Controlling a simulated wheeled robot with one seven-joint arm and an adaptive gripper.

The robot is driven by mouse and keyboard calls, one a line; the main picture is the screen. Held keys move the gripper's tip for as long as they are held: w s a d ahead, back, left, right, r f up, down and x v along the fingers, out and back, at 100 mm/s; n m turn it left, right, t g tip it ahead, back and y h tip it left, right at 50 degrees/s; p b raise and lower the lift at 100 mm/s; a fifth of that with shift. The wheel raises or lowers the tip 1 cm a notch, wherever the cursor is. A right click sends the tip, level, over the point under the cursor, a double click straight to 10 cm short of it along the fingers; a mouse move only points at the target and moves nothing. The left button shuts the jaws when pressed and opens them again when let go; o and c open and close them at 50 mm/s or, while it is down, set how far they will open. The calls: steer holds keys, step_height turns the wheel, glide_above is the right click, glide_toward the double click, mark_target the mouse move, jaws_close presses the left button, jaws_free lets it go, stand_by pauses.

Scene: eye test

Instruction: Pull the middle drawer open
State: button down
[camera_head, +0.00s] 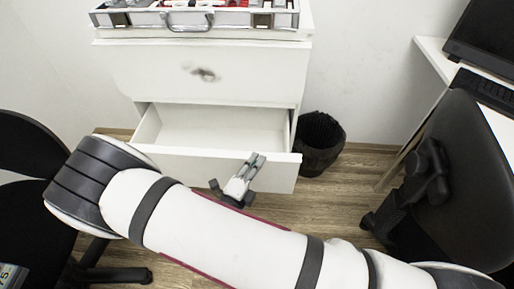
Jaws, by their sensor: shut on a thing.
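A white drawer unit stands against the wall. Its upper drawer front (200,72) is closed and bears a dark smudge. The drawer below it, the middle drawer (225,172) as far as I can tell, stands well out from the unit, and its inside looks empty. My gripper (257,158) is at the top edge of this drawer's front, right of its middle, and is shut on that edge. My arm crosses in front and hides the lower part of the unit, so I cannot see any drawer beneath.
An open case (198,19) with tools lies on top of the unit. A dark waste bin (320,140) stands close to the right. A dark chair (455,175) and a desk (432,48) are at the right, another dark chair (25,150) at the left. Wooden floor shows between.

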steer(key=shift+s+f, duration=0.1)
steer(key=shift+s, duration=0.45)
steer(key=c, duration=1.8)
jaws_free()
steer(key=shift+o, duration=0.2)
steer(key=v, duration=1.2)
steer(key=shift+a, duration=0.1)
